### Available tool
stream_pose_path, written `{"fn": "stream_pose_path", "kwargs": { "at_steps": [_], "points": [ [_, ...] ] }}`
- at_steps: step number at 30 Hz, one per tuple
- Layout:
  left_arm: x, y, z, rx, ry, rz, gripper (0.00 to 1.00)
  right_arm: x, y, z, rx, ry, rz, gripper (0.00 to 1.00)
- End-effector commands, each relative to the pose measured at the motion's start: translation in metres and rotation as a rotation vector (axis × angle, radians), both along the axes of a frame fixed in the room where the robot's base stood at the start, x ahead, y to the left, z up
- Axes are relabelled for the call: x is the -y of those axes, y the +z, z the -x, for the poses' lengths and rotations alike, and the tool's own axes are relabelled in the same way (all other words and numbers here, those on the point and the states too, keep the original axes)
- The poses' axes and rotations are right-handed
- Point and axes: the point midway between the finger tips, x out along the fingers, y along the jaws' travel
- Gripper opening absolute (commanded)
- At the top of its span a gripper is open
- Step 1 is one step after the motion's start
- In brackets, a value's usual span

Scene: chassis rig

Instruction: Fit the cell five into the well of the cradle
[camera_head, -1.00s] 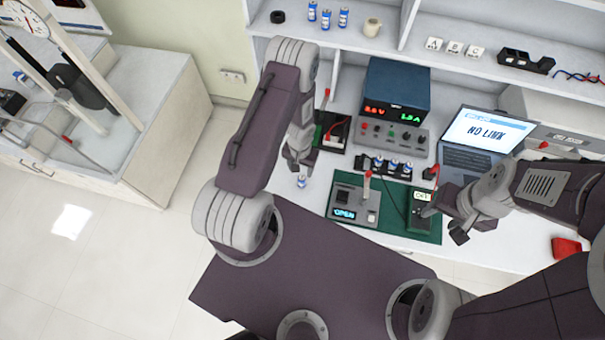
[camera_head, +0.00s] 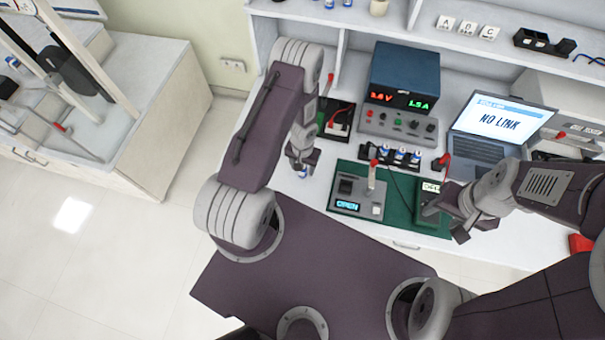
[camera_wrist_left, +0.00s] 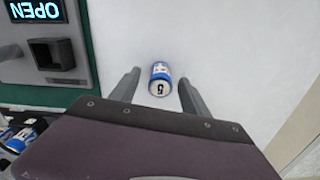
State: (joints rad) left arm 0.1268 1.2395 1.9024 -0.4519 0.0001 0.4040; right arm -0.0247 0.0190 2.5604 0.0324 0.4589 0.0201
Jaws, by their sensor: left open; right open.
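Cell five (camera_wrist_left: 160,78), a small blue-and-white cylinder marked 5, is on the white bench. In the left wrist view it lies between the two fingers of my open left gripper (camera_wrist_left: 158,84), with gaps on both sides. In the head view my left gripper (camera_head: 303,163) hides most of the cell (camera_head: 303,175). The cradle (camera_head: 373,205) is a grey unit with an OPEN display and a red-tipped lever, right of the cell on a green mat. Its dark square well (camera_wrist_left: 52,54) looks empty in the left wrist view. My right gripper (camera_head: 452,218) is open near the mat's right side.
A rack of several blue cells (camera_head: 400,156) stands behind the mat (camera_head: 335,178). A power supply (camera_head: 403,80) and a laptop (camera_head: 487,150) reading NO LINK are further back. A meter (camera_head: 430,198) sits beside my right gripper. Bench left of the cradle is clear around the cell.

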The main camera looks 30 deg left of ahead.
Motion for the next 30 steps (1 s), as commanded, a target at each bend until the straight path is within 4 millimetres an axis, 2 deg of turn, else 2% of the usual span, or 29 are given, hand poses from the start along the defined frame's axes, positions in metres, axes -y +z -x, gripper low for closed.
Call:
{"fn": "stream_pose_path", "kwargs": {
  "at_steps": [5,8,11,12,19,23,26,30],
  "points": [
    [0.000,0.000,0.000,0.001,0.000,0.000,0.54,0.000,0.000,0.000,0.001,0.000,0.000,0.50],
    [0.000,0.000,0.000,0.001,0.000,0.000,0.32,0.000,0.000,0.000,0.001,0.000,0.000,0.50],
    [0.000,0.000,0.000,0.001,0.000,0.000,0.04,0.000,0.000,0.000,0.001,0.000,0.000,0.50],
    [0.000,0.000,0.000,0.001,0.000,0.000,0.00,0.000,0.000,0.000,0.001,0.000,0.000,0.50],
    [0.000,0.000,0.000,0.001,0.000,0.000,0.00,0.000,0.000,0.000,0.001,0.000,0.000,0.50],
    [0.000,0.008,0.000,0.001,0.000,0.000,0.00,0.000,0.008,0.000,0.001,0.000,0.000,0.50],
    [0.000,0.024,0.000,0.001,0.000,0.000,0.00,0.000,0.023,0.000,0.001,0.000,0.000,0.50],
    [0.000,0.057,0.000,0.001,0.000,0.000,0.00,0.000,0.057,0.000,0.001,0.000,0.000,0.50]
  ]
}}
